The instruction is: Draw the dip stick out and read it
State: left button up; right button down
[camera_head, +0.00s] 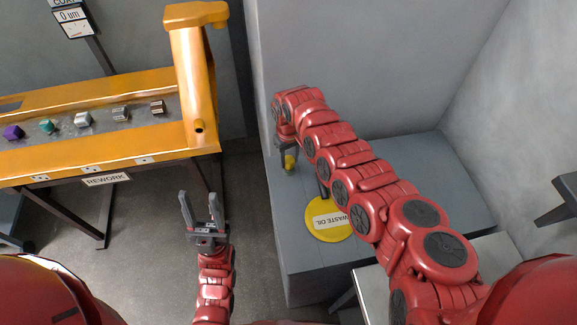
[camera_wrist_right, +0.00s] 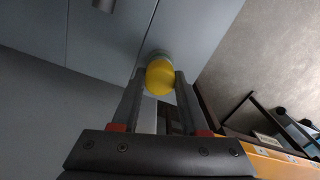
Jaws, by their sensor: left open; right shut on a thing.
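The dip stick's yellow knob (camera_head: 290,163) is at the left part of the grey tank top (camera_head: 300,240). My right gripper (camera_head: 287,148) is shut on it. My left gripper (camera_head: 200,197) is open and empty, over the floor left of the tank.
A yellow lid marked WASTE OIL (camera_head: 328,222) lies on the tank top, partly behind my right arm. An orange conveyor (camera_head: 100,158) with several small parts and a REWORK sign (camera_head: 106,180) stands at the left. Grey walls close in the back and right.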

jog(key=shift+r, duration=0.15)
jog(key=shift+r+p, duration=2.4)
jog(key=shift+r, duration=0.4)
notch_tip(320, 180, up, 9)
jog(key=p, duration=0.4)
jog(key=shift+f, duration=0.15)
dwell(0.8)
